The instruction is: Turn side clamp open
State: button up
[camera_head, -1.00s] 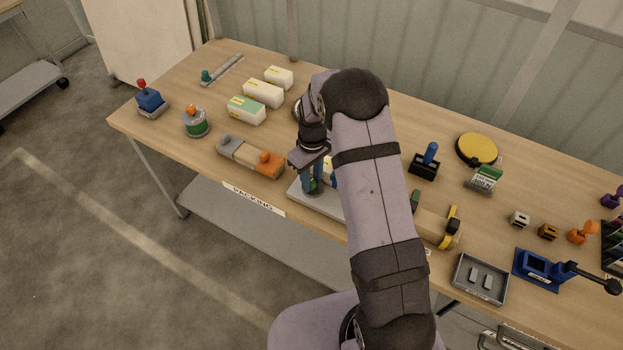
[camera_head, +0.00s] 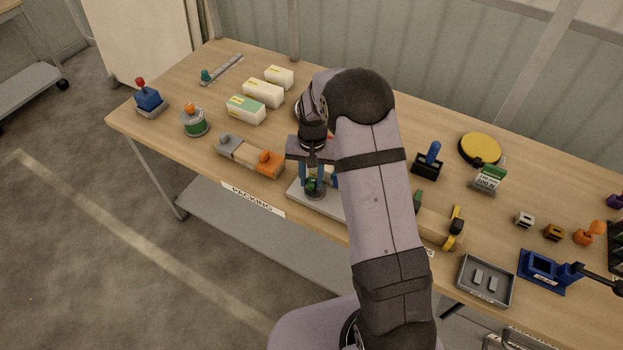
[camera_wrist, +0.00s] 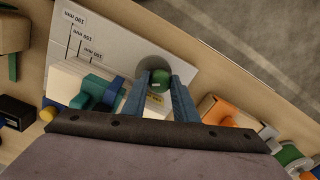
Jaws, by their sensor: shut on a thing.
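A round green knob (camera_wrist: 160,80), which I take for the side clamp's handle, sits on a dark grey round base on a light grey plate (camera_wrist: 122,42). In the head view the green knob (camera_head: 312,185) shows low between my fingers, above the plate (camera_head: 331,207) at the table's front edge. My gripper (camera_head: 312,187) points down at it. In the wrist view its blue fingers (camera_wrist: 159,88) stand on either side of the knob and are shut on it. My arm hides part of the plate in the head view.
An orange-and-grey fixture (camera_head: 249,154) lies just left of the plate. White boxes (camera_head: 263,92) stand behind it. In the wrist view teal (camera_wrist: 95,92) and blue (camera_wrist: 114,90) parts lie close to the left finger. A grey tray (camera_head: 484,281) is at the right.

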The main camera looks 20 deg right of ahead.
aim_at(311, 181)
jog(key=m, duration=0.5)
jog(key=shift+w+m, duration=0.1)
jog(key=shift+m, duration=0.3)
jog(key=shift+b, duration=0.3)
jog(key=o, duration=1.1)
jog(key=shift+c, duration=0.2)
jog(key=shift+r, duration=0.15)
jog(key=shift+r+b, duration=1.15)
jog(key=shift+r, duration=2.4)
